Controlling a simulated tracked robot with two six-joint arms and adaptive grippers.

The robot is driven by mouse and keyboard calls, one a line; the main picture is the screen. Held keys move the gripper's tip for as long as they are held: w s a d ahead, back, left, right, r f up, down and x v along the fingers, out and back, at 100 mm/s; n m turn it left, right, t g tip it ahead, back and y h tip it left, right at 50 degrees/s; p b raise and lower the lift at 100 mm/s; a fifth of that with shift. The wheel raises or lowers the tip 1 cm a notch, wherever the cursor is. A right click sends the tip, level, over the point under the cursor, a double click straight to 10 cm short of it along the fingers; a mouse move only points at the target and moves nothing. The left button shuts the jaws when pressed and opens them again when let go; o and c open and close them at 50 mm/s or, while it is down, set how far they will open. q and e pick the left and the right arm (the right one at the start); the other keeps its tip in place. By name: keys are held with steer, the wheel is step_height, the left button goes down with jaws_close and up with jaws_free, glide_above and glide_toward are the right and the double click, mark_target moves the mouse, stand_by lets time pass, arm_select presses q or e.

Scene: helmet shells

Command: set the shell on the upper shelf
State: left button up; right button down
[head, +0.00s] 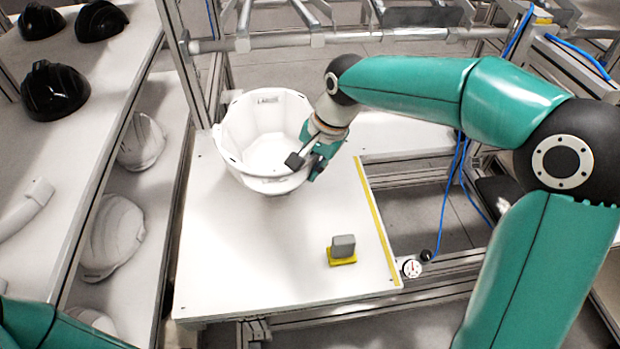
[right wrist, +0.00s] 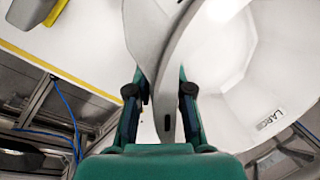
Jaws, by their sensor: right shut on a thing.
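The white helmet shell (head: 262,147) is bowl-like, open side up, over the back left of the white table; I cannot tell if it touches the tabletop. My right gripper (head: 306,163) is shut on its right rim. In the right wrist view the rim of the shell (right wrist: 232,70) passes between the fingers of the gripper (right wrist: 160,95), with a "LARGE" label on the wall. The upper shelf (head: 98,75) of the rack at left carries several black helmet shells (head: 54,91) at its back. My left gripper is out of view.
The white table (head: 240,260) has a yellow strip along its right side and a grey block on a yellow base (head: 342,249). White shells (head: 112,238) lie on the lower shelf. A white curved part (head: 26,208) lies on the upper shelf; its middle is clear.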

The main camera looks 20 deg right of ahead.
steer(key=shift+f, duration=2)
steer(key=shift+f, duration=0.1)
steer(key=c, duration=1)
jaws_free()
steer(key=shift+c, duration=0.2)
steer(key=shift+s, duration=0.1)
